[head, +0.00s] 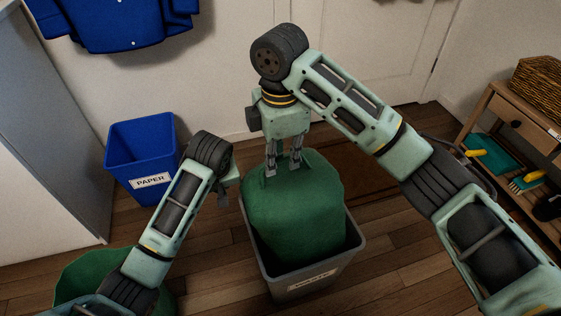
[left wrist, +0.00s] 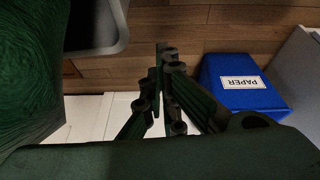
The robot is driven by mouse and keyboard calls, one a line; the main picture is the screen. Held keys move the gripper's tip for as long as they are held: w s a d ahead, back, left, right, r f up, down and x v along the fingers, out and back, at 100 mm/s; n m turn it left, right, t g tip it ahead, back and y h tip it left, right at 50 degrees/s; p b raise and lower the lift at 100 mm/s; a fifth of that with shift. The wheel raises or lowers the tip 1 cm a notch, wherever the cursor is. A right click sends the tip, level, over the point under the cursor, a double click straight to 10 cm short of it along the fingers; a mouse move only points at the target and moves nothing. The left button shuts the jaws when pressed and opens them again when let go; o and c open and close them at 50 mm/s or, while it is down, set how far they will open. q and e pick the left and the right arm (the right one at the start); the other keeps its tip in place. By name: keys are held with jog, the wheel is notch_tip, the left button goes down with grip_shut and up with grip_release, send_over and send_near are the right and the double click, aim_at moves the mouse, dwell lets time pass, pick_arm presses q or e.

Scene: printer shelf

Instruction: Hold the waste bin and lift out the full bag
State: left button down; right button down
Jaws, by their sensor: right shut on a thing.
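The grey waste bin (head: 320,279) stands on the wooden floor with a label on its front. The full green bag (head: 297,208) bulges well above its rim; its lower part is hidden inside. My right gripper (head: 283,170) points down from above and is shut on the top of the bag. My left gripper (head: 228,195) is beside the bin's left side. In the left wrist view its fingers (left wrist: 163,48) come together with nothing seen between them. There the bin's rim (left wrist: 119,30) is apart from the fingers, and the bag (left wrist: 28,65) fills the left.
A blue paper bin (head: 142,160) stands against the wall at the left. Another green object (head: 88,274) is partly hidden behind my left arm. A wooden shelf (head: 508,112) with a basket and brushes is at the right. A brown mat (head: 375,180) lies before the door.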

jog(key=shift+a+r, duration=0.2)
jog(key=shift+r, duration=3.35)
jog(key=shift+d+r, duration=0.15)
jog(key=shift+r, duration=5.75)
jog(key=shift+r, duration=0.1)
